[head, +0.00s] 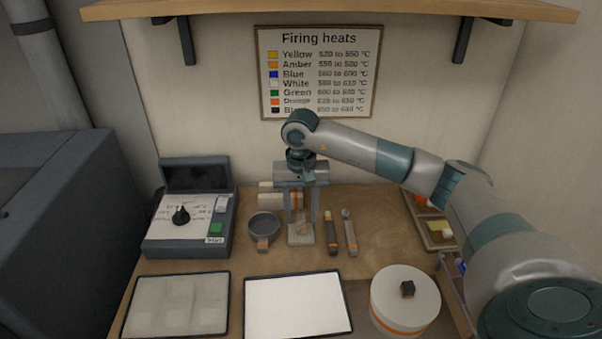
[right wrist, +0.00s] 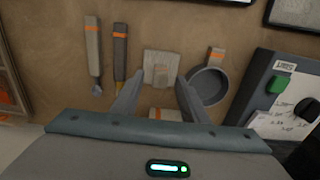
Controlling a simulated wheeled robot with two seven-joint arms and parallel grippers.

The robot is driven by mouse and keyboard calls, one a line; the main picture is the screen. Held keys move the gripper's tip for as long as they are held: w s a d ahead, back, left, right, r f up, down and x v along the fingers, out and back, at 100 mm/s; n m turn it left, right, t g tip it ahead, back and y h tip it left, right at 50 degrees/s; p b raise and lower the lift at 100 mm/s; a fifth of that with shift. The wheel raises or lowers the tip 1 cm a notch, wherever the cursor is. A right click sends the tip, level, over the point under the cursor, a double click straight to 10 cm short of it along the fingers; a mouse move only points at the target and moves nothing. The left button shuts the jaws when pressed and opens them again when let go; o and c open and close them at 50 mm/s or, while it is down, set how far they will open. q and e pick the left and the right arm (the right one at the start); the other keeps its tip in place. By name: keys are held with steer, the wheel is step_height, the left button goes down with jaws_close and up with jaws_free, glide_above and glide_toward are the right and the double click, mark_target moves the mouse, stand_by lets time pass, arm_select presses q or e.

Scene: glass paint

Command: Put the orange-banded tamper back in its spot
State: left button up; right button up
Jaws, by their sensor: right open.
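A pale block on a flat square foot (head: 300,239) stands on the bench and looks like the tamper; it also shows in the right wrist view (right wrist: 161,62). I cannot clearly see an orange band on it, as its upper part is partly hidden. My right gripper (head: 301,220) points down above it, open, with one finger towards each side of the upright part. In the right wrist view, the fingers (right wrist: 159,84) are apart with a gap around the block. A pale cylinder with an orange band (head: 281,201) lies behind the gripper. My left gripper is not in view.
An orange-banded sieve (head: 264,228) is close on the left, and two banded tools (head: 331,234) (head: 350,233) lie close on the right. A control box (head: 190,215), a grey tray (head: 177,305), a white tray (head: 297,306) and a round turntable (head: 404,296) surround the bare bench.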

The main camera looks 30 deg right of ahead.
step_height(320, 180, up, 15)
steer(key=b, duration=0.3)
steer(key=shift+f, duration=0.1)
steer(key=shift+s+a+f, duration=0.1)
stand_by(0.7)
